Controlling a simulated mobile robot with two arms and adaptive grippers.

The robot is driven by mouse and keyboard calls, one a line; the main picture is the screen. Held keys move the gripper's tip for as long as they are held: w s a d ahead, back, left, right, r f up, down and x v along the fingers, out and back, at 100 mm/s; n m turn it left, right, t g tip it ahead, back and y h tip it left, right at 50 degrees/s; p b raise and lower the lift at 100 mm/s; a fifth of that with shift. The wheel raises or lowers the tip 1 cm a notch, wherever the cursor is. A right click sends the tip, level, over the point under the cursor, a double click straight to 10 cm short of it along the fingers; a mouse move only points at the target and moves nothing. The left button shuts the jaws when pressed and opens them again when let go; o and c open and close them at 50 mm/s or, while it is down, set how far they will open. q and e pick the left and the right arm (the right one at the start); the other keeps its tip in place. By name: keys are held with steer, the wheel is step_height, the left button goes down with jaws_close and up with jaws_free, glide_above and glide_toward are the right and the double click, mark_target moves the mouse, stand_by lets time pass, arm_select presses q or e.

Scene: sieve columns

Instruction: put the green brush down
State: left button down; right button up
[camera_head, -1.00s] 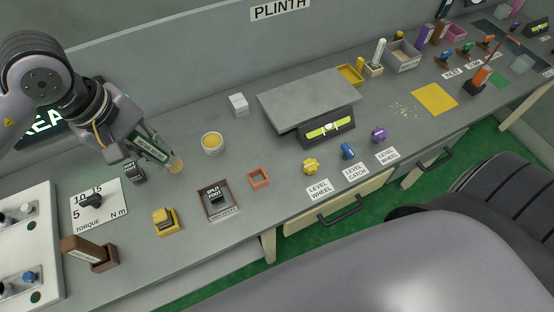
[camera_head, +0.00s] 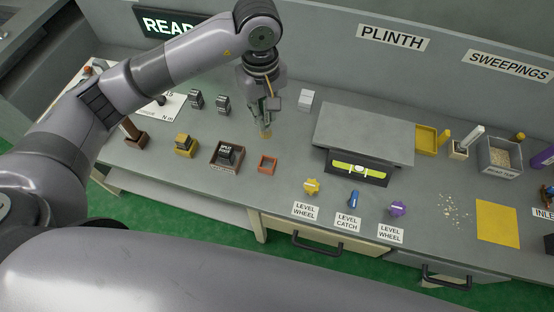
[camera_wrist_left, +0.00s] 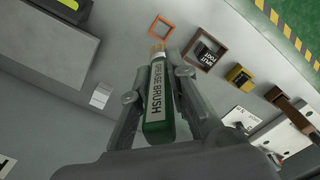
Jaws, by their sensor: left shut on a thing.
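My left gripper (camera_head: 263,118) is shut on the green brush (camera_wrist_left: 158,105), which has a white "GREASE BRUSH" label and pale bristles. In the head view the brush's bristle end (camera_head: 266,134) points down over the grey bench (camera_head: 290,140), behind the orange square frame. I cannot tell whether the bristles touch the bench. In the wrist view the left gripper's fingers (camera_wrist_left: 157,88) lie on both sides of the handle. My right gripper is not in view.
Near the brush are the orange square frame (camera_head: 267,164), the split foot in its brown tray (camera_head: 213,165), a white block (camera_head: 305,98) and two dark blocks (camera_head: 196,98), (camera_head: 222,103). A raised grey plate (camera_head: 362,133) stands to the right. Some bare bench lies between them.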

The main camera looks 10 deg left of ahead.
arm_select(q)
step_height(320, 180, down, 17)
steer(key=shift+f+p, duration=0.1)
steer(key=shift+p, duration=0.65)
steer(key=shift+a+f, duration=0.1)
steer(key=shift+f, duration=0.2)
steer(key=shift+f, duration=0.15)
steer(key=c, duration=1.5)
jaws_free()
steer(key=shift+c, duration=0.2)
